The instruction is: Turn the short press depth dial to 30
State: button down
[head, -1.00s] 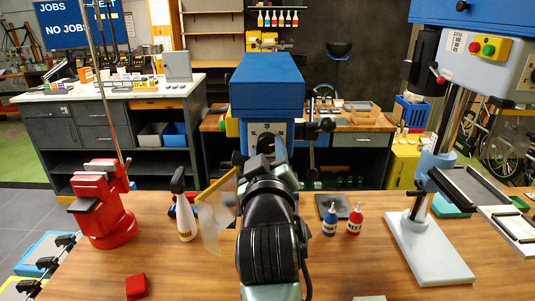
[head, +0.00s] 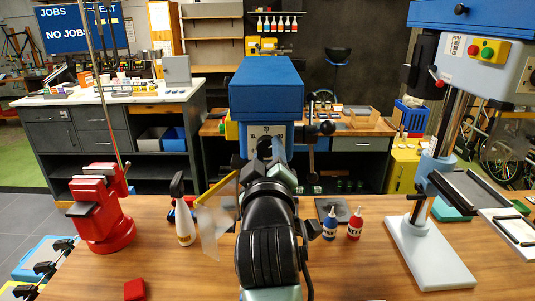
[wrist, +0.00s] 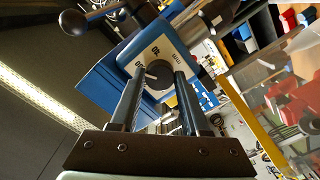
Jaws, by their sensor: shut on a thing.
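The short press (head: 267,85) is the blue machine straight ahead, at the middle of the head view. Its pale front plate (head: 255,130) bears printed numbers, and the dark round depth dial (wrist: 158,73) shows on this plate in the wrist view. My gripper (head: 263,155) reaches up to the plate. In the wrist view its two dark fingers stand on either side of the dial, shut on it. The dial's pointer setting cannot be told.
A lever with a black ball knob (head: 327,127) juts from the press's right side. A clear guard with a yellow edge (head: 217,187) is left of my arm. Two small bottles (head: 355,224), a red vise (head: 101,215) and a taller press (head: 430,255) stand on the wooden bench.

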jog(key=shift+c, duration=1.9)
grip_release()
jog(key=shift+s, duration=0.1)
jog(key=s+b, duration=0.4)
jog(key=s, duration=0.9)
jog(key=shift+w, duration=0.1)
